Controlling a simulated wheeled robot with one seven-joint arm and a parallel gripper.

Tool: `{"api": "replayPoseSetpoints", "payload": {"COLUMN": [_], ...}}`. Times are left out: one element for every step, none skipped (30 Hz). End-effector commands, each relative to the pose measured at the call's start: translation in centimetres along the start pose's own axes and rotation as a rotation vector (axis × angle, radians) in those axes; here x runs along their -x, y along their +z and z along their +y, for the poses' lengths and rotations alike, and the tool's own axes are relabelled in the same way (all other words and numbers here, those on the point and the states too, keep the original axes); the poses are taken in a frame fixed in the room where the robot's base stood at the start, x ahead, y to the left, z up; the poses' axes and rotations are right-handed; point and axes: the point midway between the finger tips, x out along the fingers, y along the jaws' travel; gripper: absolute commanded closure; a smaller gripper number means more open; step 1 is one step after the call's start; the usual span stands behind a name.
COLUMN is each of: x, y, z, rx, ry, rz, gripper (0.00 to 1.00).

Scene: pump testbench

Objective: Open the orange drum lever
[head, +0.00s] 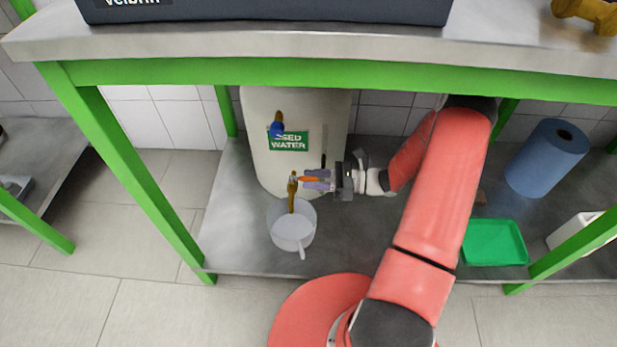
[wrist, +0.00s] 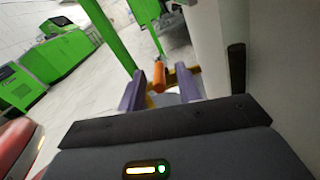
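A pale drum (head: 270,165) with a green "used water" label stands on the lower shelf. A brass tap (head: 291,200) sticks out low on its front, with an orange lever (head: 308,179) pointing right. My gripper (head: 318,181) comes in from the right, its purple fingers at the lever. In the wrist view the orange lever (wrist: 158,76) lies between the fingers of my gripper (wrist: 160,92), which are apart with gaps showing beside it. Whether a finger touches the lever I cannot tell.
A clear jug (head: 291,228) stands under the tap. A blue-handled tap (head: 278,128) sits higher on the drum. A green tray (head: 494,242) and a blue paper roll (head: 547,158) are to the right. The table top (head: 500,45) and green legs (head: 140,170) frame the space.

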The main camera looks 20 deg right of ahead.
Motion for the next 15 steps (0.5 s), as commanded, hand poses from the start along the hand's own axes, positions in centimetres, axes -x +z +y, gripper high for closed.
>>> {"api": "replayPoseSetpoints", "payload": {"x": [-0.64, -0.88, -1.14, -1.28, -1.39, -1.48, -1.52, -1.55, -1.55, -1.54, -1.54, -1.54, -1.54, -1.53, -1.53], "y": [0.02, 0.02, 0.02, 0.01, 0.0, 0.0, 0.0, -0.01, -0.01, -0.01, -0.01, -0.01, -0.01, 0.0, 0.0], "z": [0.05, 0.05, 0.06, 0.06, 0.06, 0.05, 0.04, 0.04, 0.03, 0.03, 0.03, 0.03, 0.03, 0.03, 0.03], "rx": [-0.001, -0.001, -0.001, -0.001, -0.002, -0.002, -0.002, -0.002, -0.002, -0.001, -0.001, -0.001, -0.001, -0.001, -0.001], "ry": [0.002, 0.002, 0.002, 0.001, 0.001, 0.001, 0.0, 0.0, 0.0, 0.0, 0.0, 0.0, 0.0, 0.0, 0.0], "rz": [-0.001, -0.001, -0.001, -0.001, -0.001, -0.001, 0.0, 0.0, 0.0, 0.0, 0.0, 0.0, 0.0, 0.0, -0.001], "gripper": [0.66, 0.66, 0.66, 0.66, 0.66, 0.66, 0.66, 0.66, 0.66, 0.66, 0.66, 0.66, 0.66, 0.7, 0.75]}}
